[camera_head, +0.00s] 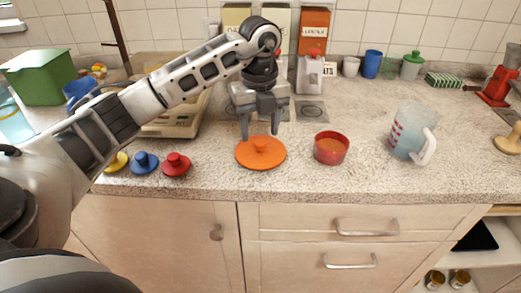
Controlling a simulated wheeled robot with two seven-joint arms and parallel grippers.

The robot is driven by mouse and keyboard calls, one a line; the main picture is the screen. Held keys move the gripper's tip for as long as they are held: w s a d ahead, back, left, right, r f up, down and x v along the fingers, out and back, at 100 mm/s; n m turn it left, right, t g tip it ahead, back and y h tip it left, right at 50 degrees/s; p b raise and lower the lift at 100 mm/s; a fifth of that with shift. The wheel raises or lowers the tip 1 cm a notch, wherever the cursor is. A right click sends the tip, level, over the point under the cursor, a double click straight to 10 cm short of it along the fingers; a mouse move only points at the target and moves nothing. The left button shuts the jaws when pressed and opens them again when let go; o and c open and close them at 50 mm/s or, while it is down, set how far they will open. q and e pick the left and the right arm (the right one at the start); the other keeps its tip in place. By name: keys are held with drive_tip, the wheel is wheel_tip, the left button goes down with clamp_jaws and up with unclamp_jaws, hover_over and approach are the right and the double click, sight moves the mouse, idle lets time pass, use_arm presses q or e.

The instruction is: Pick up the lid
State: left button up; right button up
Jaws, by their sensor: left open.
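An orange lid (260,153) with a round knob in its middle lies flat on the speckled counter. My left gripper (260,130) is open, its fingers pointing down just above and behind the lid's knob. It holds nothing, and I cannot tell whether a finger touches the lid. My right gripper is not in view.
A red bowl (331,148) stands just right of the orange lid. A measuring jug (410,133) stands further right. A kitchen scale (178,122) is behind my left arm. Boxes and cups line the wall. The counter's front edge is close to the lids.

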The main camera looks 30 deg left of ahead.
sight(261, 142)
use_arm(q)
drive_tip(key=shift+w+f, duration=0.1)
drive_tip(key=shift+f, duration=1.4)
drive_tip(key=c, duration=1.1)
drive_tip(key=shift+o, duration=0.2)
drive_tip(key=shift+r, duration=0.1)
